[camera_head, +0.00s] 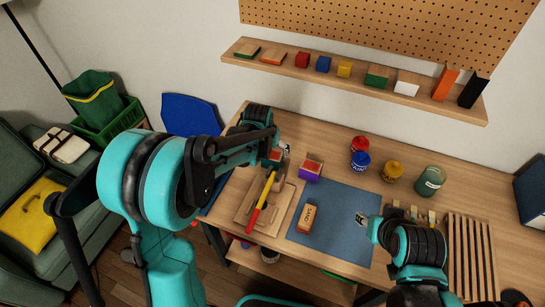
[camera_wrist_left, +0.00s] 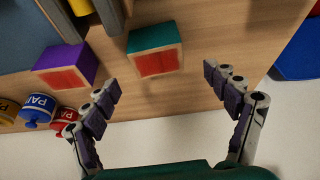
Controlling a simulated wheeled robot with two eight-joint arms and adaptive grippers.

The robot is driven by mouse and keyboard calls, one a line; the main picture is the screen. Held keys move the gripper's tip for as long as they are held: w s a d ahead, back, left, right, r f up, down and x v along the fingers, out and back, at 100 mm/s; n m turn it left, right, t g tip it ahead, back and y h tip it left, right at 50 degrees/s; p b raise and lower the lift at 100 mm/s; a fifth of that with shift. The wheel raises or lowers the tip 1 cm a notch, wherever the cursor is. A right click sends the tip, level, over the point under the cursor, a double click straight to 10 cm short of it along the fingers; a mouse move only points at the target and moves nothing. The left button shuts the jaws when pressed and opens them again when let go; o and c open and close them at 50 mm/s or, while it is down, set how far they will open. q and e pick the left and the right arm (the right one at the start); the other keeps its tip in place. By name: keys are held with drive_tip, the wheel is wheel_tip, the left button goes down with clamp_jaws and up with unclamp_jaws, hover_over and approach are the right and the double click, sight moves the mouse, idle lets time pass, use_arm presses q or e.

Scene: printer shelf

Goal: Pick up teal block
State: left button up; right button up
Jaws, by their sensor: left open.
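The teal block (camera_wrist_left: 152,36), with a red face, sits on the wooden table in the left wrist view. In the head view it (camera_head: 276,155) is partly hidden by my left arm. My left gripper (camera_wrist_left: 160,82) is open and empty, with its fingers spread wide. The block lies just beyond the fingertips, roughly centred between them and apart from both. In the head view my left gripper (camera_head: 283,149) is at the table's back left, mostly hidden by its own arm. My right gripper (camera_head: 364,220) is over the blue mat's right edge; its fingers are too small to read.
A purple block with a red face (camera_head: 311,169) stands close by; it also shows in the left wrist view (camera_wrist_left: 66,66). Paint pots (camera_head: 360,160) stand behind the blue mat (camera_head: 340,210). A wooden board (camera_head: 245,215) with a hammer lies in front. A wall shelf (camera_head: 330,79) holds several blocks.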

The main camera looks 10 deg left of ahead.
sight(272, 155)
use_arm(q)
drive_tip(key=b+x, duration=0.2)
drive_tip(key=x, duration=0.4)
drive_tip(key=shift+s+d, duration=0.1)
drive_tip(key=shift+s, duration=0.1)
drive_tip(key=shift+r, duration=0.1)
drive_tip(key=shift+s, duration=0.1)
drive_tip(key=c, duration=1.3)
